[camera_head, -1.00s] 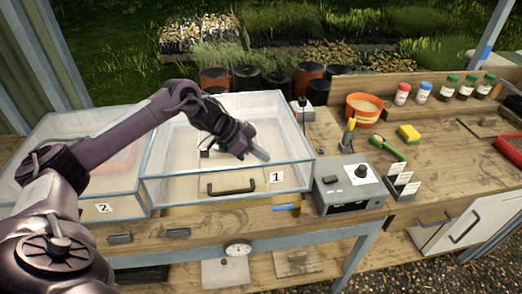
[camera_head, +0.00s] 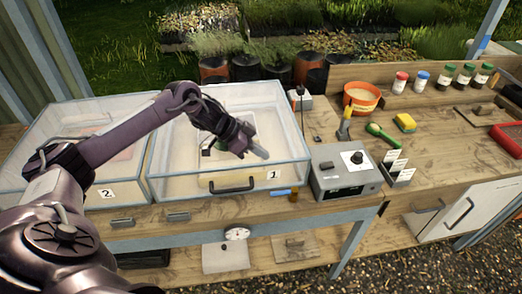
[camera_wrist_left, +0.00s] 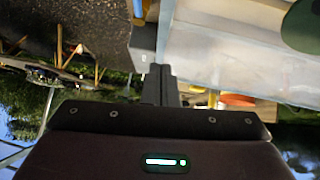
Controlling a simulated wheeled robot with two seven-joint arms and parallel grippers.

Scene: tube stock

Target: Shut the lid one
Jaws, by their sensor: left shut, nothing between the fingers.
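Lid one is the clear, framed cover (camera_head: 170,172) of the middle box, with a dark handle (camera_head: 232,185) and a "1" label (camera_head: 273,175) at its front. It looks down or nearly down; I cannot tell whether a small gap is left. My left gripper (camera_head: 262,155) is shut and empty over the front right part of this lid; contact with it is unclear. Its closed fingers also show in the left wrist view (camera_wrist_left: 159,85), beside a pale, clear-walled box. My right gripper is not in view.
Box two (camera_head: 106,193) stands to the left, under my left arm. A grey control box (camera_head: 343,174) stands close on the right. A blue-handled tool (camera_head: 281,192) lies at the front edge.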

